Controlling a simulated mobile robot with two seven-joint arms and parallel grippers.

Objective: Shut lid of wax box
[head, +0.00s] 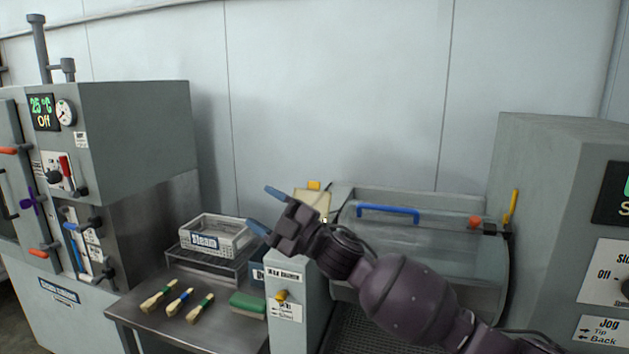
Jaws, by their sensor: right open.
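My right gripper (266,210) is open, its two blue fingertips spread apart and pointing left, with nothing between them. Its dark arm comes in from the lower right. A cream panel (315,198) with a yellow piece at its top stands up just behind the gripper, above a narrow grey cabinet (298,312). It looks like a raised lid of the wax box, but the gripper hides much of it and I cannot tell its exact angle. The cabinet's front label is too small to read surely. My left gripper is not in view.
A steel table (150,309) holds brushes (180,302), a green block (248,304) and a "Steam" tray (217,232) on a rack. A clear cover with a blue handle (388,211) lies behind my arm. Grey machines stand left (135,130) and right (548,180).

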